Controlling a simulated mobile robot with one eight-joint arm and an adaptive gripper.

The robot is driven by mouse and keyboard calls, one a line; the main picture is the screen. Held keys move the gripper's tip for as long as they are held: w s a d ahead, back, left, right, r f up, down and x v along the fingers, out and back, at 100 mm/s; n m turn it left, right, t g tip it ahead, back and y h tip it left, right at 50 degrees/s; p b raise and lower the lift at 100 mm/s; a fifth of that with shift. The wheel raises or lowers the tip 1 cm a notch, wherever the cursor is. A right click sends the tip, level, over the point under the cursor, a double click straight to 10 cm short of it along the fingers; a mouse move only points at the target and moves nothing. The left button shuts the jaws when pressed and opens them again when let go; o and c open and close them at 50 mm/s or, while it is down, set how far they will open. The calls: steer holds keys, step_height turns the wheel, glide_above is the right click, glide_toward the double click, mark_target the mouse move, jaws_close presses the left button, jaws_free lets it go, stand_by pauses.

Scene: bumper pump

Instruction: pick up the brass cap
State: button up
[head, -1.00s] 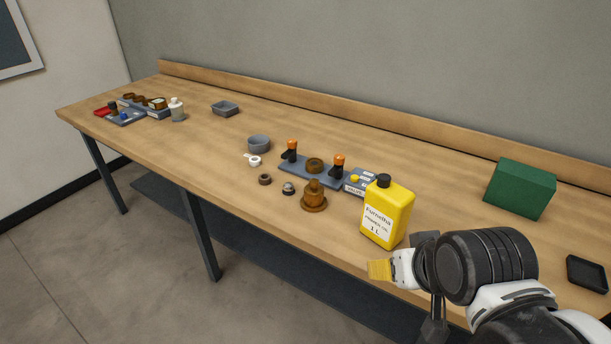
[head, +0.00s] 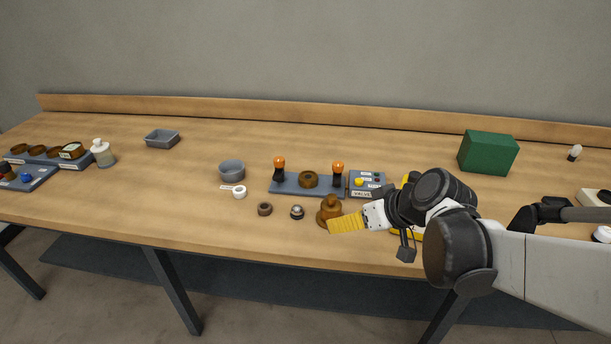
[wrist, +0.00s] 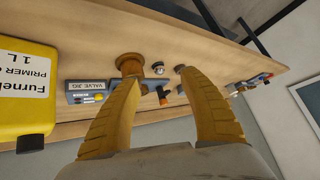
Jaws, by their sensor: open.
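The brass cap appears to be the stepped brass-brown piece with a narrower top (head: 328,205); it stands upright near the bench's front edge. In the wrist view the brass cap (wrist: 130,65) shows just beyond the tip of the left-hand finger, off to one side of the gap. My gripper (head: 333,225) has yellow fingers and comes in from the right, its tips beside the cap's lower right in the head view. The wrist view shows my gripper (wrist: 158,77) open, with nothing between the fingers. I cannot tell whether a finger touches the cap.
A fixture plate (head: 290,187) with orange-topped clamps and a valve box (head: 366,184) stand behind the cap. The yellow primer bottle (wrist: 25,90) is close by, mostly hidden by my arm in the head view.

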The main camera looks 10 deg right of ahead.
mark_target(335, 198)
steer(key=w+d+f+n+t+y, duration=0.1)
steer(key=w+f, duration=0.1)
steer(key=w, duration=0.2)
steer(key=w+d+f+n+t+y, duration=0.1)
steer(key=w+f, duration=0.1)
steer(key=w, duration=0.2)
steer(key=w+d+f+n+t+y+b, duration=0.1)
steer(key=w+f, duration=0.1)
steer(key=w, duration=0.2)
steer(key=shift+w+d+f+n+t+y, duration=0.1)
steer(key=shift+w+d+n+t+y, duration=0.05)
steer(key=shift+d+n+t+y, duration=0.2)
steer(key=b+x, duration=0.1)
steer(key=x, duration=0.1)
steer(key=b+x, duration=0.1)
steer(key=x, duration=0.2)
steer(key=shift+w+a, duration=0.1)
steer(key=shift+w, duration=0.3)
jaws_close()
